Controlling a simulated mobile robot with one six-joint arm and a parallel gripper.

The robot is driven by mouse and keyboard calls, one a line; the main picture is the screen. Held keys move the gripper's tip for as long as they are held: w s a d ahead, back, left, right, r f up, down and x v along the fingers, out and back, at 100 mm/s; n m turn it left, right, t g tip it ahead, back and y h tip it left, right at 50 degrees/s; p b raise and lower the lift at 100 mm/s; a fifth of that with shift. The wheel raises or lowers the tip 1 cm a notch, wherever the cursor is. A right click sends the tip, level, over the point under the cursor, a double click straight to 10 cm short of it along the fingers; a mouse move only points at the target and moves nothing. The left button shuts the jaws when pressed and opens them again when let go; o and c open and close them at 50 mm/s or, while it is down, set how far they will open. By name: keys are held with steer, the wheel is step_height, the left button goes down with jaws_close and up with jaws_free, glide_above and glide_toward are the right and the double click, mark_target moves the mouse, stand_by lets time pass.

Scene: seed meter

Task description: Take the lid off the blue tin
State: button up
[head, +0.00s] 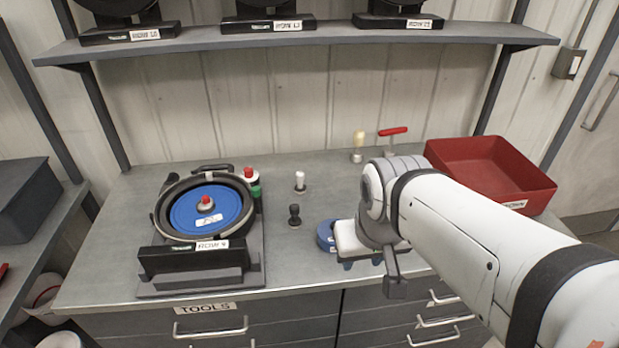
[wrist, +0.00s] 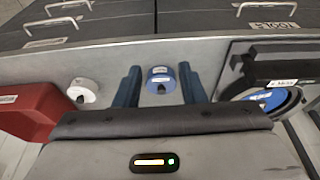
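The blue tin (head: 325,236) stands on the grey worktop near its front edge, partly hidden behind my gripper in the head view. In the wrist view the blue tin (wrist: 160,84) is round, with a pale label and a small dark shape on top. I cannot make out the seam of its lid. My gripper (head: 362,263) is open and points down over the front of the worktop. In the wrist view its two dark blue fingers (wrist: 158,72) stand apart, one on each side of the tin in the picture, with gaps. I cannot tell their height above it.
A white round container (wrist: 84,91) and a red bin (head: 490,165) lie to one side. A black machine with a blue disc (head: 207,212) stands at left. Small white (head: 299,181) and black (head: 294,215) knobbed pieces stand between. A shelf (head: 300,38) runs above.

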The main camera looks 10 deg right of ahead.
steer(key=shift+w, duration=0.3)
steer(key=shift+o, duration=0.2)
steer(key=shift+s+d+r, duration=0.1)
